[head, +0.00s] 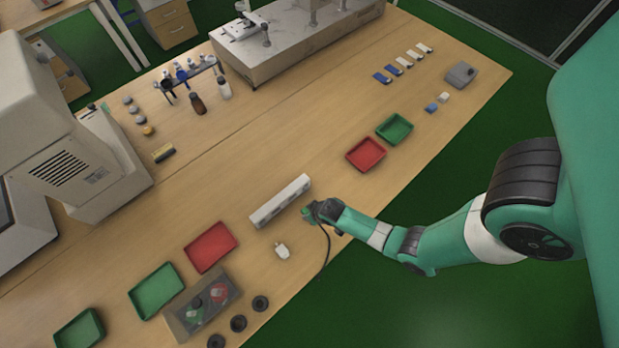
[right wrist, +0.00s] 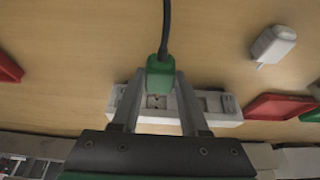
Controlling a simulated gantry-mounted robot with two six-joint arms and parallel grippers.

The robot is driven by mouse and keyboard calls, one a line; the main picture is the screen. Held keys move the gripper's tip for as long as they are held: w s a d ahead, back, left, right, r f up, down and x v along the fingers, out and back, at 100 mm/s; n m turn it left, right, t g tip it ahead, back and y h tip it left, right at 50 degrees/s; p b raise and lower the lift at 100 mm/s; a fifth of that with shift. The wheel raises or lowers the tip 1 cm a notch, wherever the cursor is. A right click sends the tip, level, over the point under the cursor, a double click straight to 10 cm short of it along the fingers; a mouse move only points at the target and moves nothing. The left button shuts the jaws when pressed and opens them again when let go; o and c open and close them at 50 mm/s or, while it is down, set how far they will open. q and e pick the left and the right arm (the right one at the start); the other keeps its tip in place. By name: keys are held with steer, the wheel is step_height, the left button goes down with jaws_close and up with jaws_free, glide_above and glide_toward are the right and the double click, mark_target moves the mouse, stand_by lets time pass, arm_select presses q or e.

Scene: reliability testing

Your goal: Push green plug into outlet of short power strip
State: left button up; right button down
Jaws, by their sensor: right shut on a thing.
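The short white power strip (head: 280,202) lies on the table near its front edge. It also shows in the right wrist view (right wrist: 222,112), running crosswise beyond the fingers, with a socket visible between them. My right gripper (head: 309,212) is shut on the green plug (right wrist: 160,72), just beside the right end of the strip in the head view. The plug's black cord hangs toward the front edge. The plug's prongs are hidden, and I cannot tell whether it touches the strip. My left gripper is not in view.
A white adapter (head: 282,251) lies on the table close to the strip, also seen in the right wrist view (right wrist: 272,44). Red trays (head: 211,246) (head: 366,154) sit on either side. A box with red and green buttons (head: 203,304) stands at the lower left.

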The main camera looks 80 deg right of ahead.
mark_target(302, 206)
steer(key=shift+w+d+f+b, duration=0.4)
steer(key=shift+w+b, duration=0.15)
steer(key=shift+b, duration=0.1)
steer(key=shift+w+d+f+b, duration=0.35)
steer(key=shift+w+b, duration=0.15)
steer(key=shift+b, duration=0.1)
steer(key=shift+w+d+r, duration=0.15)
steer(key=shift+w+d, duration=0.2)
steer(key=shift+w, duration=0.3)
steer(key=shift+r, duration=0.1)
steer(key=shift+w+d, duration=0.4)
steer(key=shift+w, duration=0.15)
stand_by(1.3)
steer(key=shift+w+d+b, duration=0.3)
steer(key=shift+w+d, duration=0.05)
steer(key=shift+w, duration=0.15)
stand_by(1.2)
steer(key=shift+w+d, duration=0.2)
steer(key=shift+w, duration=0.15)
stand_by(0.4)
